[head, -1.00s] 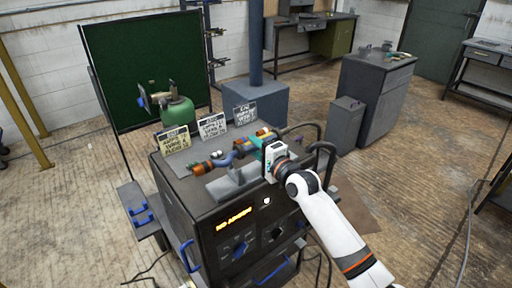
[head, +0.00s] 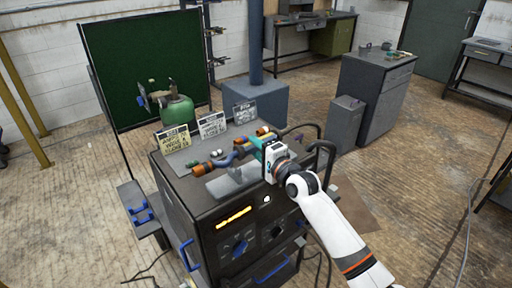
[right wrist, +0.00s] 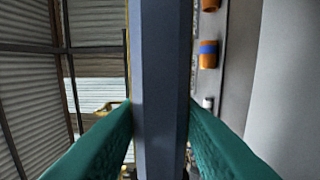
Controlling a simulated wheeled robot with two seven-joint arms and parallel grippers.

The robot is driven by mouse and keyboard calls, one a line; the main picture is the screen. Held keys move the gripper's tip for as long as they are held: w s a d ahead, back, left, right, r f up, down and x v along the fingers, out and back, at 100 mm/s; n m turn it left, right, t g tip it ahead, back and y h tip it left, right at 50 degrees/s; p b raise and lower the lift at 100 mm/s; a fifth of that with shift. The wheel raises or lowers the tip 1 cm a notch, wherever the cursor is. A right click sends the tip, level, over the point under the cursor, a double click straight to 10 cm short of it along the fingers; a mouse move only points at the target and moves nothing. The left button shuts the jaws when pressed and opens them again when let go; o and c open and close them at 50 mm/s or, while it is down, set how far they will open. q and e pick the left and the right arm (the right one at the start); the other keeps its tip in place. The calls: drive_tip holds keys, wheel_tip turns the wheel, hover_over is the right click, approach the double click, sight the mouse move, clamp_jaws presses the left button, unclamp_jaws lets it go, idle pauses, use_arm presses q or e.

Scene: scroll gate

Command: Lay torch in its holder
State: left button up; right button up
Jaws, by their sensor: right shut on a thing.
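My right gripper (head: 257,147) is above the back right part of the dark machine's top. In the right wrist view its green fingers (right wrist: 160,135) are shut on the torch, whose blue-grey handle (right wrist: 160,70) runs straight between them. In the head view the torch's curved blue neck (head: 222,161) and orange-brown nozzle end (head: 201,168) point left, away from the gripper. A grey holder (head: 234,179) with a small upright stands on the machine top, just in front of the torch. The torch looks apart from the holder, but the gap is hard to judge. My left gripper is out of view.
The dark machine (head: 180,205) has blue handles and an orange display. Three small signs (head: 211,126) stand along its back edge. Orange and coloured items (head: 265,131) lie behind the gripper. A black curved handle (head: 327,150) rises at the right.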

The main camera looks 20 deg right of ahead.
sight(256, 170)
drive_tip(key=shift+f+b, duration=0.95)
drive_tip(key=shift+f, duration=0.25)
drive_tip(key=shift+f+b, duration=0.35)
drive_tip(key=shift+f, duration=0.45)
idle(0.6)
